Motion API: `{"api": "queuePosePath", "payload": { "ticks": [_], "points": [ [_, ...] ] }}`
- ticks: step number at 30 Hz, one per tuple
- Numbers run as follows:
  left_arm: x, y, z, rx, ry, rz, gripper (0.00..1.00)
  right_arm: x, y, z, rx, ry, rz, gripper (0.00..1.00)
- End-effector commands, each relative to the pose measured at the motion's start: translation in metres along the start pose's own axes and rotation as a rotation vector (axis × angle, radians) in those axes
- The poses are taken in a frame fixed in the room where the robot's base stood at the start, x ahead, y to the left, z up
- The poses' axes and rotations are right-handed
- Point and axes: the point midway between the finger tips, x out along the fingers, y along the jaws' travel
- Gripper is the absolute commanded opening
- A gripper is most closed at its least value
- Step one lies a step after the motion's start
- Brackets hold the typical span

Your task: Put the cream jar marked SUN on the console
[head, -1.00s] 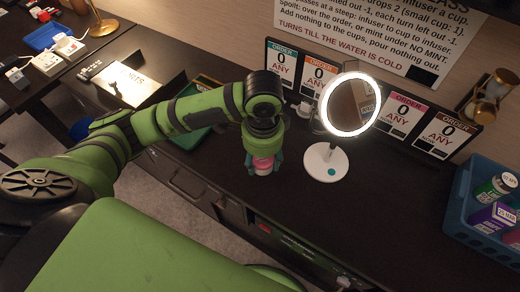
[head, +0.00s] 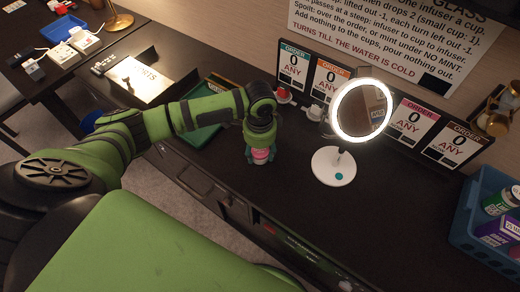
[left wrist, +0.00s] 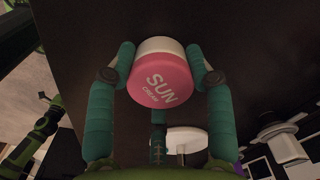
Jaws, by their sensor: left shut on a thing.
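The cream jar (left wrist: 160,80) has a pink lid that reads SUN CREAM and a white body in the left wrist view. It also shows in the head view (head: 261,154), upright under my left arm. My left gripper (left wrist: 163,72) is shut on the jar, with its teal fingers on both sides. In the head view my left gripper (head: 261,150) points down at the dark console (head: 285,205). I cannot tell whether the jar's base touches the top.
A lit round mirror (head: 335,166) on a white stand is just right of the jar. Order cards (head: 328,85) stand along the wall. A blue crate (head: 470,225) with bottles is at the right. A green tray (head: 203,134) lies left of the jar. The console front is clear.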

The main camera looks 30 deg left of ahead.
Motion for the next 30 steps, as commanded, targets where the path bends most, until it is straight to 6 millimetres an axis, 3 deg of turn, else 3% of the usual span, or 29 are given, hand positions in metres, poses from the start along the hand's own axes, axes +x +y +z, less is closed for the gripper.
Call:
{"api": "queuePosePath", "payload": {
  "ticks": [6, 7, 8, 9, 21, 26, 30],
  "points": [
    [0.003, 0.001, 0.000, 0.000, 0.000, 0.001, 0.19, 0.000, 0.000, 0.003, 0.000, -0.004, 0.000, 0.00],
    [0.003, 0.000, 0.000, 0.000, 0.000, 0.001, 0.61, 0.000, 0.000, 0.003, 0.000, -0.005, 0.000, 0.00],
    [0.003, 0.000, 0.000, 0.000, 0.000, 0.001, 0.73, 0.000, 0.000, 0.003, 0.000, -0.005, 0.000, 0.00],
    [0.003, 0.001, 0.000, 0.000, 0.000, 0.001, 0.76, 0.000, 0.000, 0.003, 0.000, -0.005, 0.000, 0.00],
    [-0.003, 0.000, -0.001, 0.000, 0.002, -0.001, 0.76, 0.000, 0.000, 0.004, 0.000, -0.006, 0.000, 0.00],
    [-0.027, 0.000, -0.001, 0.002, 0.004, -0.003, 0.76, 0.001, 0.000, 0.004, 0.000, -0.006, 0.000, 0.00],
    [-0.058, -0.001, -0.001, 0.002, 0.005, -0.004, 0.76, 0.003, 0.000, 0.004, 0.000, -0.006, 0.000, 0.00]
  ]
}}
